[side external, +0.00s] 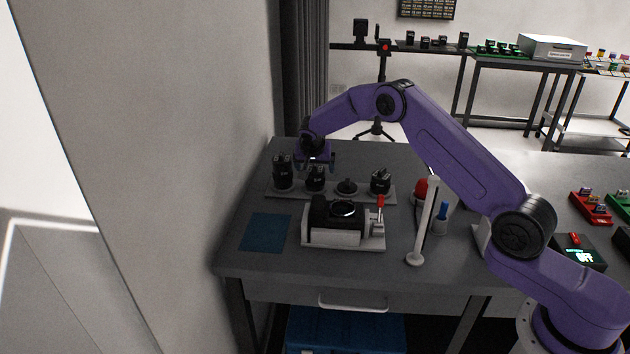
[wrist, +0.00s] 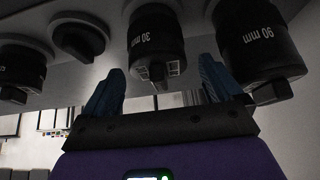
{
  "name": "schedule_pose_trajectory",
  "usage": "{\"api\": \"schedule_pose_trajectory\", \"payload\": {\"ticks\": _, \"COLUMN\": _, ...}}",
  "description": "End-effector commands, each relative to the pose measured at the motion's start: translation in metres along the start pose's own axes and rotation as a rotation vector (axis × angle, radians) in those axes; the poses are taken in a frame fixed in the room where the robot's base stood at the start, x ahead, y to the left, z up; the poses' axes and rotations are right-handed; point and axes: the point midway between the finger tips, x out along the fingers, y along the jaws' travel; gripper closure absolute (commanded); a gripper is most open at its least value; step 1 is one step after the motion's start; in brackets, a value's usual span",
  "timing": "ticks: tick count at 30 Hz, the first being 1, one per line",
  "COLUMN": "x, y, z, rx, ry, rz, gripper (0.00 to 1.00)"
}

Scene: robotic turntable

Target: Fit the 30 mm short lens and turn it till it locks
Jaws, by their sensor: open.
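The 30 mm lens (wrist: 155,42) is a black cylinder with white lettering, standing in the lens rack. In the side external view it is the second from the left (side external: 316,180). My gripper (wrist: 160,82) is open; its blue fingers lie to either side of the lens's near end in the wrist view, with gaps visible. In the side view my gripper (side external: 318,163) is just above this lens. The black camera body (side external: 326,217) sits in a light holder in front of the rack, its round mount (side external: 343,208) facing up.
The 90 mm lens (wrist: 254,48) stands close beside the 30 mm lens. A low black cap (side external: 347,187) and another lens (side external: 380,182) share the rack (side external: 297,193). A red-tipped lever (side external: 380,203) and white post (side external: 424,225) stand right of the camera. A blue mat (side external: 265,232) lies left.

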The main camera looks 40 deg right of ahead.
Motion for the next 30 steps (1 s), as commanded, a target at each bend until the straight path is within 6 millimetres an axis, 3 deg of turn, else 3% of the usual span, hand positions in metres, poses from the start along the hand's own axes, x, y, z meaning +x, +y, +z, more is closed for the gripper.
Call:
{"api": "schedule_pose_trajectory", "payload": {"ticks": 3, "x": 0.0, "y": 0.0, "z": 0.0, "rx": 0.0, "ry": 0.0, "rz": 0.0, "gripper": 0.07}}
{"api": "schedule_pose_trajectory", "payload": {"ticks": 4, "x": 0.0, "y": 0.0, "z": 0.0, "rx": 0.0, "ry": 0.0, "rz": 0.0, "gripper": 0.14}}
{"api": "schedule_pose_trajectory", "payload": {"ticks": 12, "x": 0.0, "y": 0.0, "z": 0.0, "rx": 0.0, "ry": 0.0, "rz": 0.0, "gripper": 1.0}}
{"api": "schedule_pose_trajectory", "payload": {"ticks": 23, "x": -0.004, "y": -0.001, "z": -0.003, "rx": 0.001, "ry": 0.003, "rz": -0.002, "gripper": 1.0}}
{"api": "schedule_pose_trajectory", "payload": {"ticks": 30, "x": -0.028, "y": -0.001, "z": -0.019, "rx": 0.002, "ry": 0.005, "rz": -0.004, "gripper": 1.0}}
